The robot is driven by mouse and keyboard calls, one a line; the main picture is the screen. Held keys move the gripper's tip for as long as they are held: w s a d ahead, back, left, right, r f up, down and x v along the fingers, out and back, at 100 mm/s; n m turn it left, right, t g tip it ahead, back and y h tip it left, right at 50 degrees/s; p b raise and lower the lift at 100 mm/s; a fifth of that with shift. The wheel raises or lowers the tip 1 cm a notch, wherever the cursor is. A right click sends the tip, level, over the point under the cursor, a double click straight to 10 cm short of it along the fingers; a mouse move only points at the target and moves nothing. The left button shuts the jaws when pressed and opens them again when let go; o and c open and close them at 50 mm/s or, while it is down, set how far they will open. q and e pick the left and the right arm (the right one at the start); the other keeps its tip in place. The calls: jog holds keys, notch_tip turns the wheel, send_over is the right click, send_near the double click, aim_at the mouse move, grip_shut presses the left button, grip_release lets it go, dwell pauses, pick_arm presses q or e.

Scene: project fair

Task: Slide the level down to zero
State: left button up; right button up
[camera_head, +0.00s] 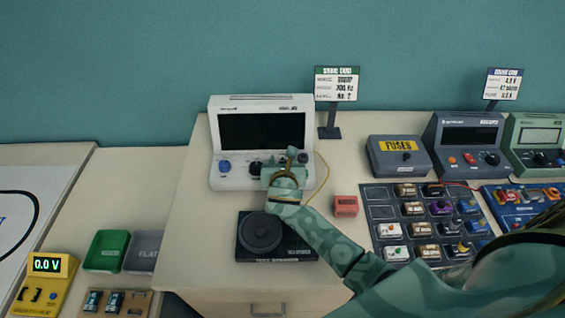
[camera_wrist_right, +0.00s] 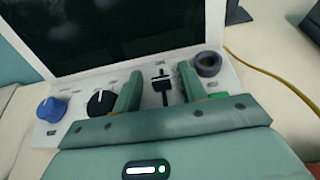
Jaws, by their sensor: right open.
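The white instrument (camera_head: 260,130) with a dark screen stands at the back of the middle table. In the right wrist view its control panel shows a level slider (camera_wrist_right: 161,82), a dark upright slot with a small cap near its upper end. My right gripper (camera_head: 284,166) is at the panel's lower right. In the wrist view the right gripper (camera_wrist_right: 160,76) is open, one finger on each side of the slider. I cannot tell whether either finger touches the cap. My left gripper is not in view.
A blue knob (camera_wrist_right: 51,109) and a black knob (camera_wrist_right: 100,101) lie left of the slider, a dark round socket (camera_wrist_right: 208,63) right of it. A black speaker box (camera_head: 262,235) sits in front of the instrument, a red block (camera_head: 345,206) to the right. A sign (camera_head: 337,84) stands behind.

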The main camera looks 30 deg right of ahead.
grip_shut()
jog(key=s, duration=0.1)
jog(key=s+a+p, duration=0.1)
jog(key=s+p, duration=0.1)
jog(key=shift+s+a+r, duration=0.1)
jog(key=shift+a+r, duration=0.05)
jog(key=shift+a, duration=0.1)
jog(key=shift+s+a, duration=0.2)
jog(key=shift+s, duration=0.1)
jog(key=shift+w+f, duration=0.1)
jog(key=shift+f, duration=0.1)
grip_release()
jog(key=shift+r, duration=0.1)
jog(key=shift+s+a+r+p, duration=0.15)
jog(key=shift+s+p, duration=0.2)
jog(key=shift+s, duration=0.15)
jog(key=p+v, duration=0.2)
jog(key=v, duration=1.3)
jog(key=shift+s, duration=0.2)
